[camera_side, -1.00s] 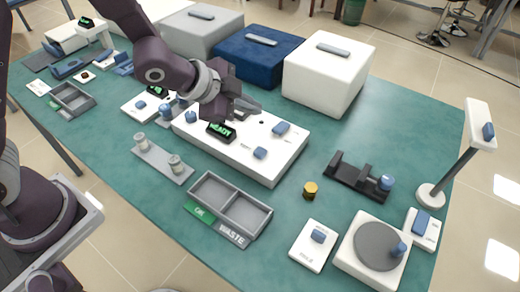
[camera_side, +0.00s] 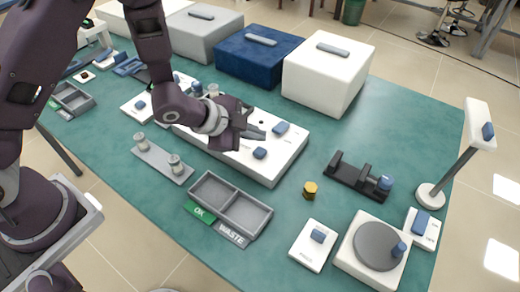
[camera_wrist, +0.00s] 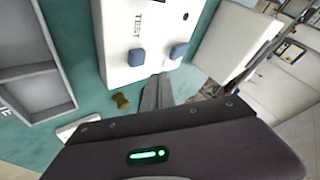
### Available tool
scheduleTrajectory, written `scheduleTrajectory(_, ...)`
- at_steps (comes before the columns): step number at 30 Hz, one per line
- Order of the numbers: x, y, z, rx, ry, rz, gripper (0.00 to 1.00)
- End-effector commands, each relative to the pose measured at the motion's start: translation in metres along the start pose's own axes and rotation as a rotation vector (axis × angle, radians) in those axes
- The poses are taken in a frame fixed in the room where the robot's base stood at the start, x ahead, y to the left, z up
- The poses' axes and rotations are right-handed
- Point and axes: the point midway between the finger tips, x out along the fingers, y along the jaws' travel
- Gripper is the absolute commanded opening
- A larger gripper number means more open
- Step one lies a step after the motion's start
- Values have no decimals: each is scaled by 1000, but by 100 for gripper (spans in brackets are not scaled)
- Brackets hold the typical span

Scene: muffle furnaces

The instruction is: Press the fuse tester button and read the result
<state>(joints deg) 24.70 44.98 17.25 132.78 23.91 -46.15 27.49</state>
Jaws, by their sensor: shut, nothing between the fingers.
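The fuse tester (camera_side: 285,160) is a long white box in the middle of the table. It has two blue buttons on its right part, a near one (camera_side: 260,153) and a far one (camera_side: 281,128). In the wrist view, one blue button (camera_wrist: 137,57) stands by the word TEST and the other blue button (camera_wrist: 178,51) is to its right. My gripper (camera_side: 262,134) is shut and empty over the tester, its tips close to the buttons. I cannot tell whether it touches one. My arm hides the tester's display in the side view.
A grey two-part tray (camera_side: 230,203) marked OK and WASTE lies in front of the tester. A yellow piece (camera_side: 310,190) and a black holder (camera_side: 358,178) are to the right. White (camera_side: 328,75) and navy (camera_side: 258,57) boxes stand behind.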

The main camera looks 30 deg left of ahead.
Motion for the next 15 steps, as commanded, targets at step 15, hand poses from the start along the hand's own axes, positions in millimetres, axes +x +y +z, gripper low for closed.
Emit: scheduleTrajectory(15,16,11,11,-1,1,-1,0)
